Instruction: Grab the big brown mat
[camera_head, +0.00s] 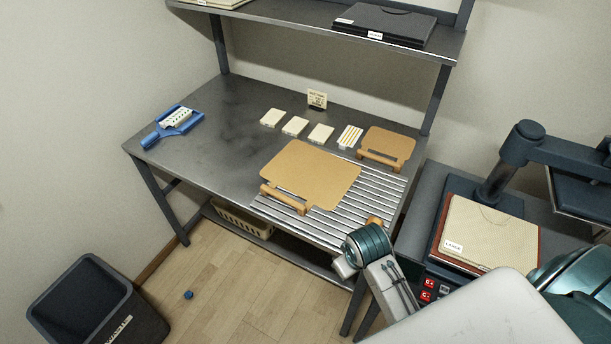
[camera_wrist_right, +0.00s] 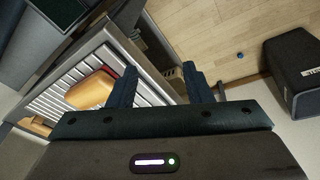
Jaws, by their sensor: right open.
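The big brown mat (camera_head: 318,172) lies flat on the slatted rack on the table. It has a rounded wooden handle (camera_head: 284,199) along its near left edge. My right gripper (camera_wrist_right: 159,82) is open and empty in the right wrist view, with the table's edge and floor beyond its fingers. In the head view my right wrist is near the rack's front right corner, apart from the mat, and the fingers cannot be made out. An orange-brown piece (camera_wrist_right: 92,89) lies on the rack left of the fingers; I cannot tell what it belongs to. My left gripper is not in view.
Several pale tiles (camera_head: 295,126) and a blue tray (camera_head: 174,125) sit farther back and left. A press (camera_head: 484,232) stands right. A shelf (camera_head: 300,28) overhangs the back.

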